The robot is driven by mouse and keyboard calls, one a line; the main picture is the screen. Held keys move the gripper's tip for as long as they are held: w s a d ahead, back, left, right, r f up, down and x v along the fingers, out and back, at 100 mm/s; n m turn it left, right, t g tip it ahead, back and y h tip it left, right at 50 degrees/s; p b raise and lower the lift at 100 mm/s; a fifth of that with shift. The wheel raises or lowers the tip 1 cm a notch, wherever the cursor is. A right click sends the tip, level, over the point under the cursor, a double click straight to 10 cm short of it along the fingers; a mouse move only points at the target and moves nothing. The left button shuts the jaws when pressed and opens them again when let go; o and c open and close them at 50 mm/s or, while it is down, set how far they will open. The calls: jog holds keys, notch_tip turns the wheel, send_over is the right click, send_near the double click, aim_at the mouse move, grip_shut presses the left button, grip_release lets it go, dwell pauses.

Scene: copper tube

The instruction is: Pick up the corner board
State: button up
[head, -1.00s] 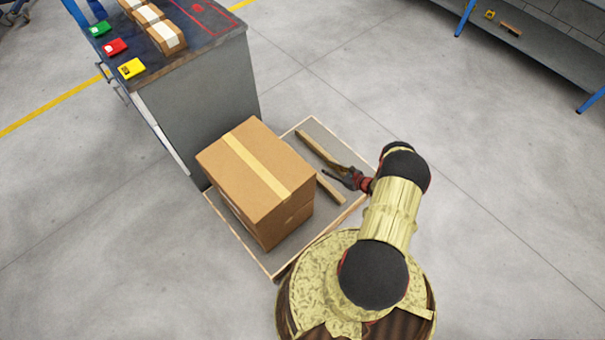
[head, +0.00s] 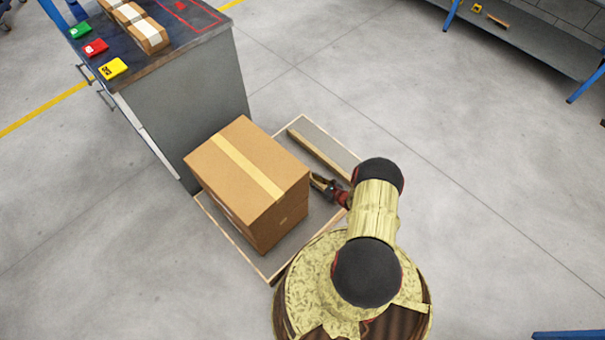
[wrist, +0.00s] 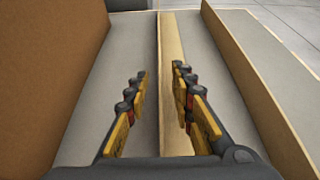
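A narrow tan corner board (wrist: 171,50) runs lengthwise in the wrist view, between the two fingers of my gripper (wrist: 160,75). The gripper is open. Its right finger overlaps the board's right side in the picture, and a gap shows left of the board. I cannot tell whether a finger touches it. A second board (head: 319,155) lies farther right on the tray and shows at the right of the wrist view (wrist: 254,85).
A large taped carton (head: 245,180) stands close left of my gripper, on a shallow rimmed tray (head: 232,243). A grey workbench (head: 190,100) with small boxes stands behind left. A grey shelf (head: 530,38) is at the upper right.

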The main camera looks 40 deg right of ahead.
jog(key=shift+w+f, duration=0.15)
jog(key=shift+w, duration=0.2)
jog(key=shift+c, duration=0.7)
jog(key=c, duration=0.4)
grip_shut()
